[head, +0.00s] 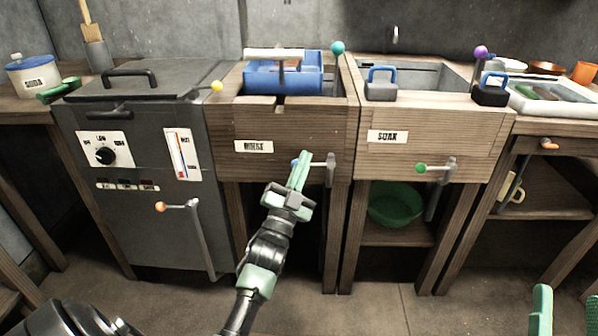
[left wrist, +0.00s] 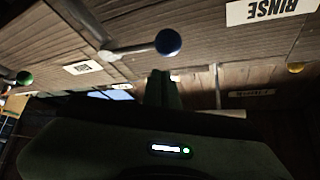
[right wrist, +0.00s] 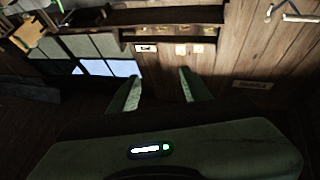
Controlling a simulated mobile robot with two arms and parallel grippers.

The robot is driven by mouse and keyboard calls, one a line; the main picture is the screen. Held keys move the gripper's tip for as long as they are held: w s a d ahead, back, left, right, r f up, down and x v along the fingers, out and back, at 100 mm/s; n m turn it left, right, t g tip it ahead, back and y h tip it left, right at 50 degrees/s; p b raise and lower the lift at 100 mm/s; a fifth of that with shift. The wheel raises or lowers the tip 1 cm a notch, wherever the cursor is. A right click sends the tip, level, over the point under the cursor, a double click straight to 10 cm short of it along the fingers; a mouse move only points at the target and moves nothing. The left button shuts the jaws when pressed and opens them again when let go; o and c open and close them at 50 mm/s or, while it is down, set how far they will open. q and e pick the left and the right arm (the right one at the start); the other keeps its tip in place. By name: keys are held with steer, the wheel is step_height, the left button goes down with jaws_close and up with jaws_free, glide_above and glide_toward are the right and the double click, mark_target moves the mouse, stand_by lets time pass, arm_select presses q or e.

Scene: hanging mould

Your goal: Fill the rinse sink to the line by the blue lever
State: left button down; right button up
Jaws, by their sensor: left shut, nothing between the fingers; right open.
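The wooden rinse sink (head: 290,125) stands in the middle of the head view, its RINSE label on the front. A blue frame or tray (head: 283,75) with a pale roller-like bar covers its top, so I cannot see the water or the line. The blue lever (head: 322,164) sticks out from the lower front; its ball is mostly behind my gripper. In the left wrist view the blue ball (left wrist: 168,42) is plain. My left gripper (head: 302,160) is shut and empty, right at the ball; contact is unclear. My right gripper (head: 566,308) is open and empty, far from the sink.
The soak sink (head: 450,140) with a green-knobbed lever (head: 436,168) stands to the right, a green basin (head: 396,204) below it. A dark boiler (head: 150,190) with an orange-knobbed lever stands left. Teal (head: 338,47) and purple (head: 481,52) knobs rise above the sinks. Floor in front is clear.

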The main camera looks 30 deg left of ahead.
arm_select(q)
steer(key=shift+a+f+b, duration=0.3)
steer(key=shift+a+f, duration=0.3)
steer(key=shift+f, duration=0.3)
arm_select(e)
steer(key=shift+s+d+r+t+y, duration=0.1)
steer(key=shift+s+r+t+y, duration=0.05)
steer(key=shift+s+r+t, duration=0.65)
steer(key=shift+s+r+t+y, duration=0.15)
steer(key=shift+s+r+t, duration=0.35)
steer(key=shift+r, duration=0.45)
steer(key=shift+s+y, duration=0.15)
steer(key=shift+y, duration=0.15)
